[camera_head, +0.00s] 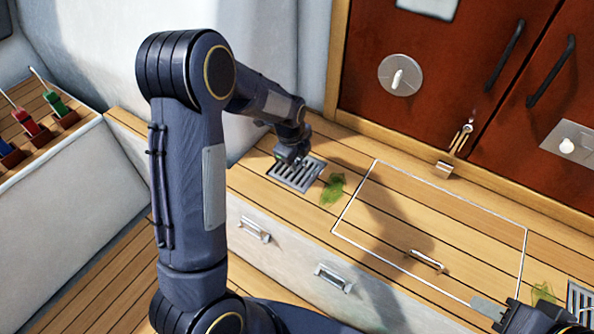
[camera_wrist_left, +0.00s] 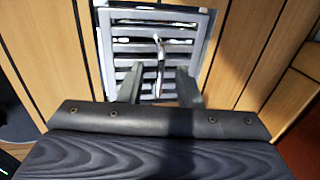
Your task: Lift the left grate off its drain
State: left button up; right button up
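The left grate (camera_head: 296,175) is a grey slatted square at the left end of the wooden bench. It looks flat in its drain in the head view, partly covered by my left gripper (camera_head: 292,155). In the left wrist view the left grate (camera_wrist_left: 118,48) shows a thin raised metal handle (camera_wrist_left: 160,62) in its middle. My left gripper (camera_wrist_left: 159,88) points at the grate, its two fingers apart on either side of the handle with gaps visible. My right gripper (camera_head: 490,308) is at the bottom right edge, mostly cut off; its opening cannot be made out.
Green weed (camera_head: 332,189) lies right of the left grate. A white-outlined hatch (camera_head: 430,215) with a handle fills the bench middle. The right grate (camera_head: 580,302) and more weed (camera_head: 543,292) are at far right. Red-brown doors (camera_head: 440,75) stand behind.

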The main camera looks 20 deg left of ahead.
pick_arm(q)
grip_shut()
jog(key=shift+r, duration=0.1)
dwell(1.2)
